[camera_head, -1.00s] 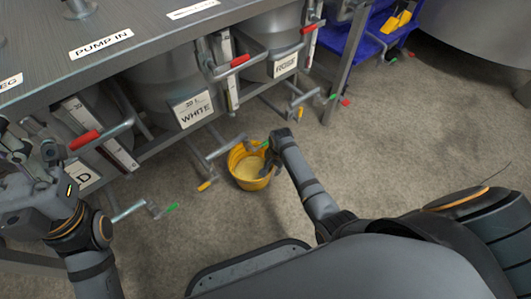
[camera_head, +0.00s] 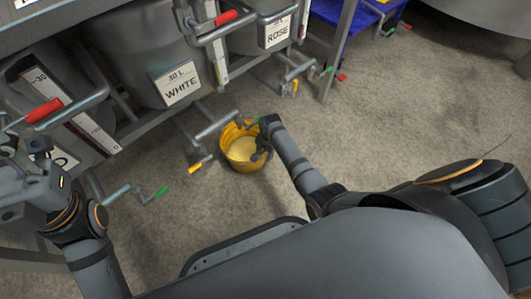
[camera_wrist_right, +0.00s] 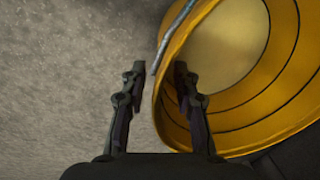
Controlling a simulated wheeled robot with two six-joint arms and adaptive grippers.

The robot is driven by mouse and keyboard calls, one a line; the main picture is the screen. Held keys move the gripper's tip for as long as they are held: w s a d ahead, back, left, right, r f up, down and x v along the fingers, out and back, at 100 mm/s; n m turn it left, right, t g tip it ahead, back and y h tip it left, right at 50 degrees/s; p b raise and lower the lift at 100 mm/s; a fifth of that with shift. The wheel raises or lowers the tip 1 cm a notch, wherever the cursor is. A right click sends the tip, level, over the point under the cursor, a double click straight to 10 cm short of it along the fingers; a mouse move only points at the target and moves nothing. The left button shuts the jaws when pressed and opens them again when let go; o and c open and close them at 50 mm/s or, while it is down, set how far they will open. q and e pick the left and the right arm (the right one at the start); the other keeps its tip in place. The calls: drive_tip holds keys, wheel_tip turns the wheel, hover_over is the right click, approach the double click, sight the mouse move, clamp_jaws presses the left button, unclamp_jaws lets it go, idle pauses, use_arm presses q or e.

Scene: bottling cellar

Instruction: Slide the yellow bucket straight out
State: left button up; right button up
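The yellow bucket (camera_head: 235,164) stands upright on the floor below the tank labelled WHITE, beside a tap pipe. Its inside looks pale yellow. My right gripper (camera_head: 261,149) reaches down at the bucket's right side. In the right wrist view, the right gripper (camera_wrist_right: 158,72) straddles the rim of the bucket (camera_wrist_right: 285,118). One finger is outside the wall and the other is inside, with a visible gap between the outer finger and the rim. My left gripper (camera_head: 25,170) is at the left edge, away from the bucket; its fingers are unclear.
A tap with a yellow handle (camera_head: 199,168) is left of the bucket, and a green-handled tap (camera_head: 160,192) lies farther left. The WHITE tank (camera_head: 130,60) and metal frame stand behind. A blue shelf (camera_head: 350,28) is at the back right. The floor (camera_head: 400,130) to the right is clear.

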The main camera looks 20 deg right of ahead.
wheel_tip(320, 180, down, 2)
drive_tip(key=shift+w+a+f+b, duration=0.1)
drive_tip(key=shift+b, duration=0.4)
clamp_jaws()
